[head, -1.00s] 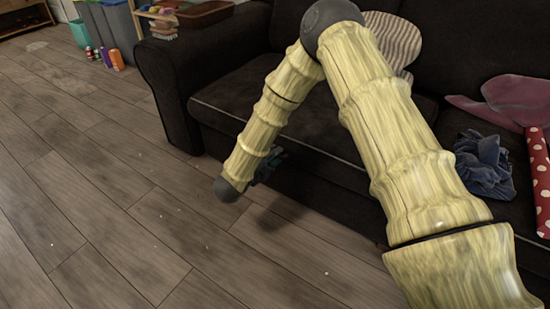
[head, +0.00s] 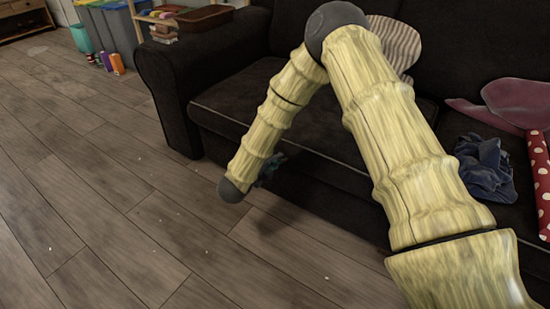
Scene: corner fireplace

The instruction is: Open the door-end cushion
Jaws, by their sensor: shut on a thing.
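The dark sofa's left seat cushion (head: 300,112), with a pale piped front edge, lies flat beside the left armrest. I take it as the door-end cushion, though no door is in view. My gripper (head: 270,168) is a small dark shape at the sofa's front, just below that edge, beyond my wrist. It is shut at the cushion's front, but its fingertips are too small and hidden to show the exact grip. My arm covers part of the cushion and the sofa front.
A striped pillow (head: 396,42) leans on the backrest. Bins (head: 112,35) and bottles (head: 116,64) stand past the armrest. The wooden floor (head: 90,200) at left is clear.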

